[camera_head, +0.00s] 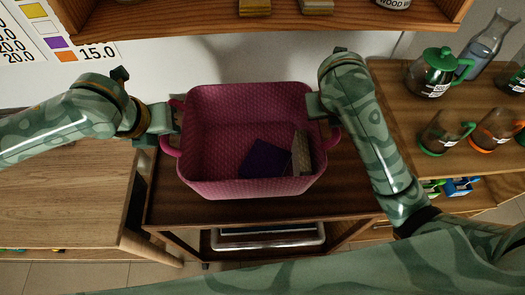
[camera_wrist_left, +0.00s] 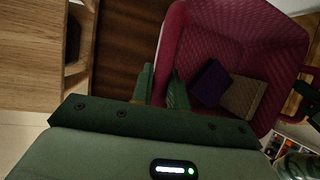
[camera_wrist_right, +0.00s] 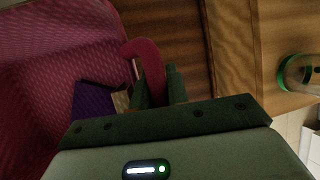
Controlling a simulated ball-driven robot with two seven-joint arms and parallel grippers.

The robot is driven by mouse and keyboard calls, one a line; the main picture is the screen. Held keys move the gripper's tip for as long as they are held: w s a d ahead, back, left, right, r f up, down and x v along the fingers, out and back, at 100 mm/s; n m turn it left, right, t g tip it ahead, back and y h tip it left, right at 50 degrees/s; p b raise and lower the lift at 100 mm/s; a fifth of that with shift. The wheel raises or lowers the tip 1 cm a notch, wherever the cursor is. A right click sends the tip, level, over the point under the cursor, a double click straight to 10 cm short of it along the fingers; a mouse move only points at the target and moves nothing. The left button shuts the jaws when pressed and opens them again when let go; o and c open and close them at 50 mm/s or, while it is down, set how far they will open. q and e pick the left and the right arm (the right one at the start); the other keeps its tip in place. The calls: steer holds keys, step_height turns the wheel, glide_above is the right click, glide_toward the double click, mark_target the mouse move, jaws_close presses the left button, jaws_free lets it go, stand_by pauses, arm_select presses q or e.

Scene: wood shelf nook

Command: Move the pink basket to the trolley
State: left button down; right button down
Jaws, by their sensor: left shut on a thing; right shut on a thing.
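The pink basket (camera_head: 225,105) is upright over the dark wood trolley (camera_head: 165,205) in the head view; I cannot tell whether it touches the top. It holds a purple item (camera_head: 265,158) and a tan item (camera_head: 301,153). My left gripper (camera_head: 176,117) is shut on the basket at its left handle. It also shows in the left wrist view (camera_wrist_left: 163,88), beside the basket wall. My right gripper (camera_head: 312,105) is shut on the basket at its right side. In the right wrist view my right gripper (camera_wrist_right: 160,88) is at the curved pink handle (camera_wrist_right: 147,62).
A wood counter (camera_head: 60,200) stands on the left. A wood shelf (camera_head: 400,75) on the right carries a green-lidded teapot (camera_head: 433,75), a glass flask (camera_head: 485,45) and glass mugs (camera_head: 440,132). An overhead shelf (camera_head: 290,25) spans the back. A metal-edged tray (camera_head: 268,242) is on the trolley's lower level.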

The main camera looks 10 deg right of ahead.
arm_select(q)
steer(key=shift+s, duration=0.1)
arm_select(e)
steer(key=shift+s, duration=0.1)
